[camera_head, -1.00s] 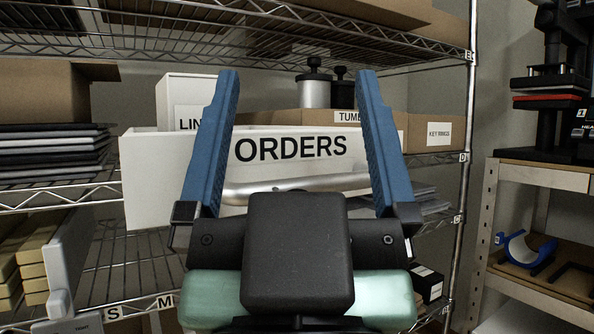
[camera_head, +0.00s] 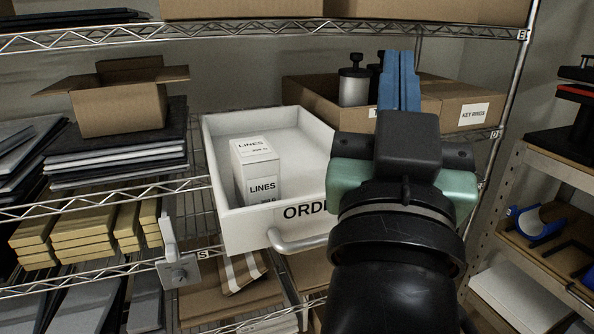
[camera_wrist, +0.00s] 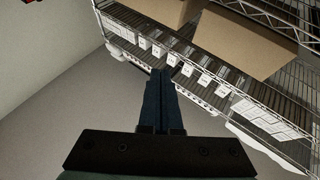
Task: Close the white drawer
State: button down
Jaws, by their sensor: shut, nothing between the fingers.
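The white drawer (camera_head: 232,225) sticks out from the wire shelf in the head view, open at the top. Its front reads "ORDE", with the rest hidden behind my arm. A curved metal handle (camera_head: 298,242) is fixed on the front, partly hidden by my arm. A white box labelled "LINES" (camera_head: 258,172) stands upright inside the drawer. My gripper (camera_head: 398,75) is at the right of the drawer, its blue fingers together and empty, pointing up the picture. In the wrist view, the shut fingers (camera_wrist: 158,95) point towards the shelving. No contact with the drawer can be made out.
An open cardboard box (camera_head: 118,105) sits on stacked dark sheets at left. Cardboard boxes with dark-topped jars (camera_head: 354,82) stand behind my gripper. A metal upright (camera_head: 510,105) and a second shelf unit (camera_head: 545,165) are at right. Yellow-brown bars (camera_head: 90,232) lie lower left.

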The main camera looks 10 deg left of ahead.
jog(key=w+a+r+g+y+p, duration=0.1)
jog(key=w+r+g+p, duration=0.55)
jog(key=p, duration=1.35)
jog(key=s+a+f+m+g+y+p, duration=0.3)
jog(key=a+f+m+y+p, duration=0.15)
jog(key=f, duration=0.35)
jog(key=s+a+f+m+g+y+p, duration=0.3)
jog(key=s+a+f+m+y+p, duration=0.15)
jog(key=f, duration=0.25)
jog(key=s+f+m+t+y, duration=0.1)
jog(key=s+f+m, duration=0.55)
jog(key=m, duration=0.25)
jog(key=m+t+h, duration=0.1)
jog(key=m+t, duration=0.2)
jog(key=m, duration=0.8)
send_near(240, 232)
jog(key=p+x, duration=0.4)
jog(key=x, duration=0.3)
